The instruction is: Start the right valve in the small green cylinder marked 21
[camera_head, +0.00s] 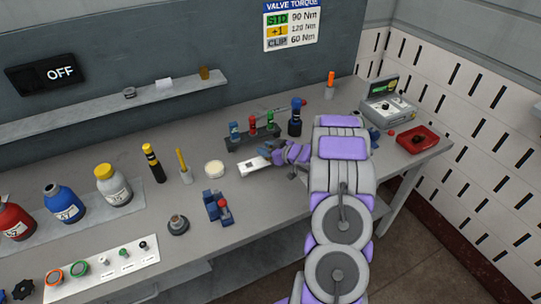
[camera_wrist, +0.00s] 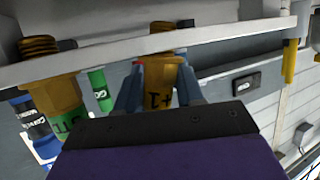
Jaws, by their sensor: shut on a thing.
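My gripper (camera_wrist: 158,88) has its two blue-grey fingers on either side of a brass valve marked +1 (camera_wrist: 158,92) and is shut on it. A second brass valve with a green band (camera_wrist: 62,100) is at the left of the wrist view. In the head view my gripper (camera_head: 265,148) is over the bench by a white tray (camera_head: 254,167), and the held valve is too small to make out. A small green cylinder (camera_head: 270,118) stands in the rack at the back; a number 21 is not readable on it. A green cylinder (camera_wrist: 100,90) also shows in the wrist view.
The dark rack (camera_head: 245,141) also holds small red and blue cylinders. A tester box (camera_head: 388,107) and a red tray (camera_head: 417,139) are at the right. Large red, blue and grey bottles stand at the left. A blue-and-red clamp (camera_head: 217,207) is in front. The front right bench top is clear.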

